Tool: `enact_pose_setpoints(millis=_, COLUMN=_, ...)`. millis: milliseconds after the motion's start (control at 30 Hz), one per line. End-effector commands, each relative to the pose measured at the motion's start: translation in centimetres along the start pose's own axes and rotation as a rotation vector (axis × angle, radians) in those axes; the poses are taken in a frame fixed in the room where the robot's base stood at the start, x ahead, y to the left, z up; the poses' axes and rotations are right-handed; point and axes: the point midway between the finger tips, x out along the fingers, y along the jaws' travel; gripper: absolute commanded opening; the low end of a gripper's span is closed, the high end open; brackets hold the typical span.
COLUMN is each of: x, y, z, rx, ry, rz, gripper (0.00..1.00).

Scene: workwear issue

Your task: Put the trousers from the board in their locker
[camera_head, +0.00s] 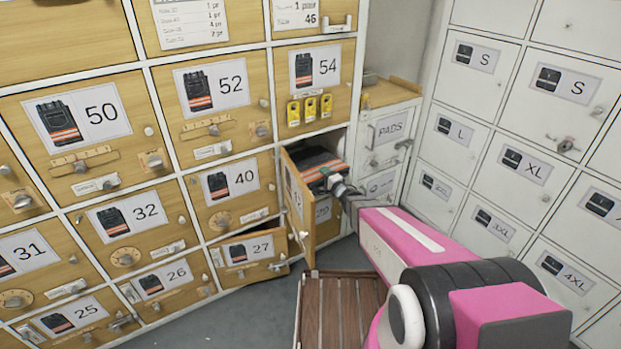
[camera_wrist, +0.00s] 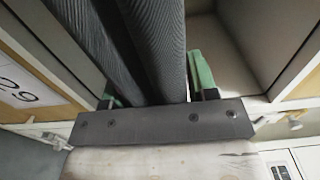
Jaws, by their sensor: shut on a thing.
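My gripper (camera_head: 333,181) reaches into an open locker (camera_head: 340,140) below the one marked 54. It is shut on dark trousers (camera_head: 318,165) with orange and pale bands, which are inside the locker opening. In the wrist view the dark ribbed cloth of the trousers (camera_wrist: 125,40) runs between the green-padded fingers of my gripper (camera_wrist: 155,90). The locker's wooden door (camera_head: 298,205) stands open to the left of my gripper; its number is hard to read. Whether the trousers rest on the locker floor cannot be told.
A smaller door (camera_head: 250,250) marked 27 is ajar at lower left. A slatted wooden surface (camera_head: 335,315) stands on the floor in front. White lockers (camera_head: 490,150) with size labels line the right. In the wrist view a label (camera_wrist: 25,85) reads 29.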

Motion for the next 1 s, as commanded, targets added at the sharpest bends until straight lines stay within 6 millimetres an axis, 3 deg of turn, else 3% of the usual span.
enact_pose_setpoints(millis=33, x=1.5, y=0.1, z=-0.1, rx=0.001, ry=-0.002, rz=-0.003, gripper=0.06)
enact_pose_setpoints(millis=200, x=5.1, y=0.1, z=-0.1, rx=0.001, ry=-0.001, rz=-0.004, gripper=0.06)
enact_pose_setpoints(millis=533, x=10.9, y=0.0, z=-0.1, rx=0.001, ry=-0.001, rz=-0.003, gripper=0.06)
enact_pose_setpoints(millis=700, x=10.3, y=2.4, z=0.0, rx=0.003, ry=0.000, rz=-0.002, gripper=0.06)
enact_pose_setpoints(millis=1000, x=10.3, y=4.1, z=0.0, rx=0.002, ry=0.000, rz=-0.001, gripper=0.06)
